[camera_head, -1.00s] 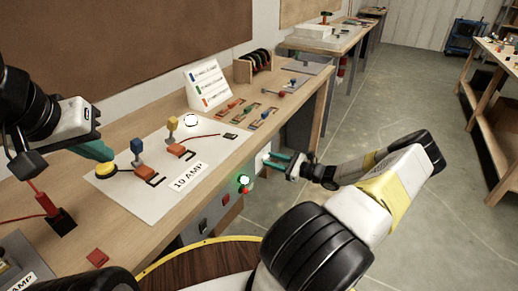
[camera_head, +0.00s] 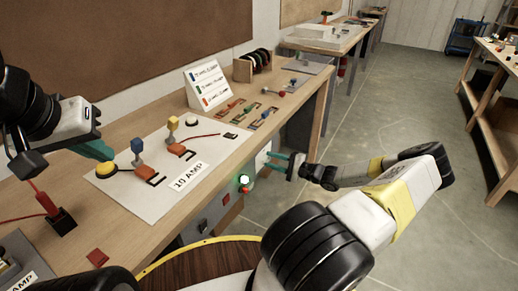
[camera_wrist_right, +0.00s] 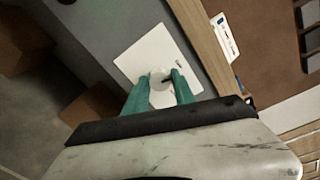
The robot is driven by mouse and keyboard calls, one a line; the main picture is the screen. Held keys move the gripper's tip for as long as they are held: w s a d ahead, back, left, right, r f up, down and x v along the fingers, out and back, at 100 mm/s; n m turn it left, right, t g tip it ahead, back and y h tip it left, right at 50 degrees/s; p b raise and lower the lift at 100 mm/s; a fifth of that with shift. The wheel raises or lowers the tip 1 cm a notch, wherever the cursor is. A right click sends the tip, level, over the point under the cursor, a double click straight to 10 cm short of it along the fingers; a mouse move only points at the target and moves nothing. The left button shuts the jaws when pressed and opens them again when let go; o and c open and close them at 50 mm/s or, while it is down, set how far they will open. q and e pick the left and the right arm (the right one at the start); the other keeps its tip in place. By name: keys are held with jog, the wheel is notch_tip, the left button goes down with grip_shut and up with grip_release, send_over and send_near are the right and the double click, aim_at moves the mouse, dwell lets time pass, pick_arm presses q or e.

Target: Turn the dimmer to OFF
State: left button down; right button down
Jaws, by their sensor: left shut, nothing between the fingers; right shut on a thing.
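The dimmer is a white plate (camera_wrist_right: 133,62) with a round white knob (camera_wrist_right: 160,75), seen in the right wrist view. A short dark mark shows near the knob's right side; I cannot read any lettering. In the head view the plate (camera_head: 262,158) sits on the bench's front panel. My right gripper (camera_wrist_right: 160,82) has its teal fingers on both sides of the knob and is shut on it. It also shows in the head view (camera_head: 271,159). My left gripper (camera_head: 108,154) is shut and empty above the bench's left part, away from the dimmer.
A lit round lamp (camera_head: 244,180) and a red button sit on the front panel beside the dimmer. The bench top holds a white board (camera_head: 150,208) with switches and a "10 AMP" label, and a standing sign (camera_head: 208,84). The floor (camera_head: 400,120) right of the bench is clear.

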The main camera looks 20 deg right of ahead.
jog(key=shift+n, duration=1)
jog(key=c, duration=1)
grip_release()
jog(key=shift+c, duration=0.2)
jog(key=shift+s, duration=0.1)
jog(key=v, duration=0.7)
jog(key=shift+s+d, duration=0.2)
jog(key=shift+s, duration=0.05)
